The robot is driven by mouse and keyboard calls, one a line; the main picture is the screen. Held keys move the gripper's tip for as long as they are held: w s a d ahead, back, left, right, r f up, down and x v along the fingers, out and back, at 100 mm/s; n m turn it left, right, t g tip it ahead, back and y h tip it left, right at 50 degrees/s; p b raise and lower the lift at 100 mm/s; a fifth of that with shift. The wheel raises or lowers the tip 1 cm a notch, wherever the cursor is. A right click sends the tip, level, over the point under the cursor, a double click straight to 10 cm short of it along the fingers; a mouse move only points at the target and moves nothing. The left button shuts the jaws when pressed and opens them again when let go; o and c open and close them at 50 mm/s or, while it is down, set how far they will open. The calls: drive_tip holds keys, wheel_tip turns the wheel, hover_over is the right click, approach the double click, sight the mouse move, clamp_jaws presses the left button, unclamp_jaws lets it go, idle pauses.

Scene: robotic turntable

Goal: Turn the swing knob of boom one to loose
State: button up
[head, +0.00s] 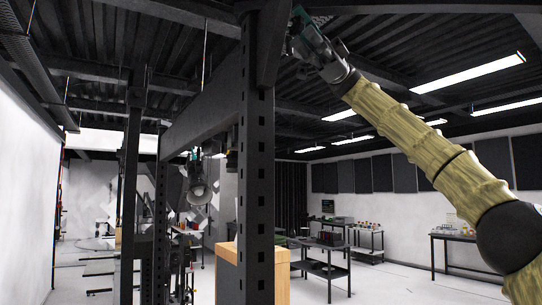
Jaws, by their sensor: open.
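My arm reaches up from the lower right. My gripper (303,37) is at the top of the head view, close beside the upper part of a dark perforated post (257,180). It is open, and its fingers are small and partly lost against dark metal. A dark beam (205,112) runs from this post toward the back left; I cannot tell whether it is boom one. I cannot make out the swing knob or its setting. It may be hidden by the post or my gripper.
A lamp-like device (198,192) hangs below the beam. More dark posts (131,190) stand at the left. Dark tables (326,268) stand behind. Open floor (400,285) lies at the lower right.

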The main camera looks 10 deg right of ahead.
drive_tip(key=m+y, duration=0.1)
drive_tip(key=m, duration=0.3)
drive_tip(key=shift+s+f+y+b, duration=0.1)
drive_tip(key=shift+y+b, duration=0.3)
drive_tip(key=m+t+y+p, duration=0.1)
drive_tip(key=m, duration=0.2)
drive_tip(key=m+t+y+p, duration=0.1)
drive_tip(key=m, duration=0.2)
drive_tip(key=m+t+y+p, duration=0.1)
drive_tip(key=m, duration=0.1)
drive_tip(key=shift+s+r+m+p, duration=0.15)
drive_tip(key=shift+r+m+p, duration=0.1)
drive_tip(key=shift+m+p, duration=0.15)
drive_tip(key=m+t+y+p, duration=0.1)
drive_tip(key=m+t+p, duration=0.1)
drive_tip(key=m+p, duration=0.1)
drive_tip(key=shift+f+m+p, duration=0.15)
drive_tip(key=shift+m+p, duration=0.15)
drive_tip(key=shift+m, duration=0.3)
